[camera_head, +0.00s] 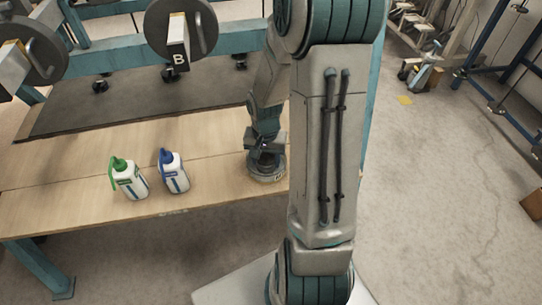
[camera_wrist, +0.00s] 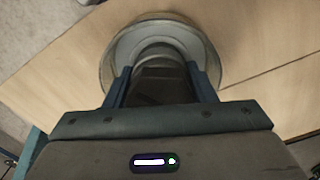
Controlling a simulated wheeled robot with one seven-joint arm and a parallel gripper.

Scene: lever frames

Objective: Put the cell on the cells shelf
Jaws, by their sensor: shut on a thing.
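The cell (camera_head: 268,172) is a round, grey metallic disc with a raised neck, near the right end of the wooden table. My gripper (camera_head: 265,147) is above it with its jaws closed around the neck. In the wrist view the cell's wide rim (camera_wrist: 113,58) spreads out beyond the two fingers of my gripper (camera_wrist: 163,80). The cell looks level, at or just above the tabletop; I cannot tell whether it touches. My own arm hides part of the head view right of the cell. I cannot make out a cells shelf in either view.
The wooden table (camera_head: 75,205) holds a green-capped bottle (camera_head: 130,182) and a blue-capped bottle (camera_head: 175,174) left of the cell. Behind is a dark mat (camera_head: 150,95) under a teal frame with a block marked B (camera_head: 179,56). The floor (camera_head: 440,190) at right is mostly clear.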

